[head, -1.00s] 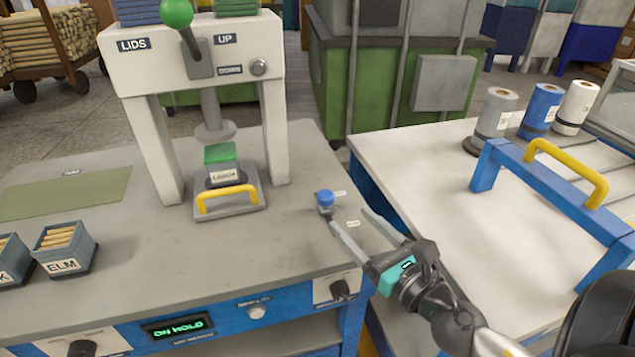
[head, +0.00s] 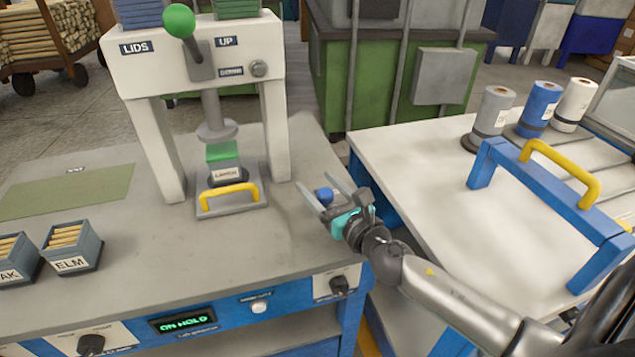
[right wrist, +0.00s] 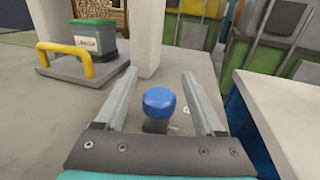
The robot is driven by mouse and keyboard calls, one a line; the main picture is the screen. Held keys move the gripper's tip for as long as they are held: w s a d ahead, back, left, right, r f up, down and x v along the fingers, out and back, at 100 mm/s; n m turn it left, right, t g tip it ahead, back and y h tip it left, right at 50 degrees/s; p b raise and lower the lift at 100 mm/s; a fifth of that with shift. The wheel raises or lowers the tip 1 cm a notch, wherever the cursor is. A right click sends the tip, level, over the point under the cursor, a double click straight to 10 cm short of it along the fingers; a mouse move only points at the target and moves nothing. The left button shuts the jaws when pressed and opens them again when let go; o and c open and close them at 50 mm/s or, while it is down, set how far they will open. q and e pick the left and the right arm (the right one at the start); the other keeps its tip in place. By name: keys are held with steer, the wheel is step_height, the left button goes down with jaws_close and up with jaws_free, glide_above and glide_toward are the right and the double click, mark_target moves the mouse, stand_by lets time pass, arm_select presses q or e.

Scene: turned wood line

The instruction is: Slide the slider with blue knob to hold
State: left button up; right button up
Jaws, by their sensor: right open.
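The slider's blue knob (head: 324,193) stands at the right side of the grey bench top, to the right of the lid press. My right gripper (head: 325,190) is open, with its two fingers on either side of the knob. In the right wrist view the blue knob (right wrist: 159,101) sits between the open fingers (right wrist: 158,95), apart from both. The slider's track and its labels are mostly hidden by the gripper. My left gripper is not in view.
The press (head: 195,62) with a green ball lever stands at the left, a yellow-handled tray (head: 262,203) at its base. A bench display (head: 183,319) reads "ON HOLD". A blue frame with a yellow handle (head: 565,172) stands on the white table (head: 430,150).

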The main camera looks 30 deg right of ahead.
steer(key=shift+w, duration=0.4)
steer(key=shift+c, duration=0.4)
jaws_close()
stand_by(0.9)
